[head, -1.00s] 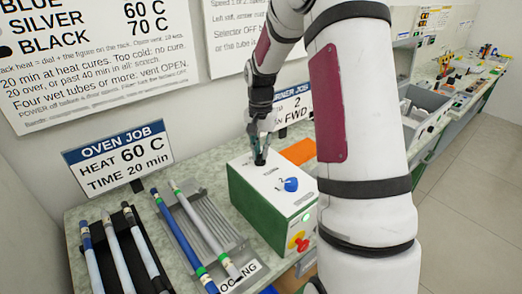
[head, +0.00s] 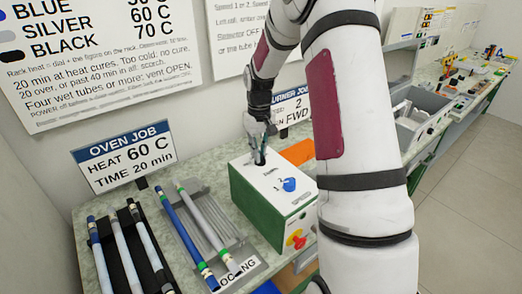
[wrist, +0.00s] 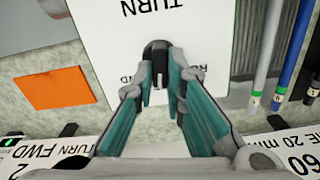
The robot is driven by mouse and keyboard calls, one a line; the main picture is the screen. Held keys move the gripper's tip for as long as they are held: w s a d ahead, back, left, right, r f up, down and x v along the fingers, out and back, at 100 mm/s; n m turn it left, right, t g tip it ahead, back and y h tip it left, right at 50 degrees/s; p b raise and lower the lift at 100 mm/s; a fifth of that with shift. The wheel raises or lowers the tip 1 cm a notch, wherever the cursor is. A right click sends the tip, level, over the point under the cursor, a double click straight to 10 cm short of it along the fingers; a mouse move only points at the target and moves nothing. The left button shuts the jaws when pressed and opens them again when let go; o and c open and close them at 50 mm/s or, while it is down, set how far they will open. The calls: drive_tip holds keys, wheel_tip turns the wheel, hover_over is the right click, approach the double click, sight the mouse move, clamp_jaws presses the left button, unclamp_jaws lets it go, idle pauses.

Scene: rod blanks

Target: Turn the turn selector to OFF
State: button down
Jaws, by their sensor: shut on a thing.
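The turn selector (wrist: 157,50) is a black knob on the white top of a green-sided control box (head: 262,208). My gripper (head: 259,150) comes down on it from above at the back of the box. In the wrist view my gripper (wrist: 160,80) has its two teal-sided fingers closed on the knob, one on each side. The word TURN shows beyond the knob, and REV and FWD lettering is partly covered by the fingers. Which position the knob points to cannot be read clearly.
A blue knob (head: 288,185) marked 1 and 2 sits on the same box top. A red button on yellow (head: 297,240) is on its front. An orange sheet (head: 298,152) lies behind. Racks with tubes (head: 203,232) stand to the left, below the OVEN JOB sign (head: 124,155).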

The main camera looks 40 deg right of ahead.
drive_tip(key=shift+n, duration=0.9)
drive_tip(key=c, duration=1.6)
unclamp_jaws()
drive_tip(key=shift+c, duration=0.2)
drive_tip(key=shift+r, duration=0.1)
wheel_tip(320, 180, up, 12)
drive_tip(key=shift+a, duration=0.1)
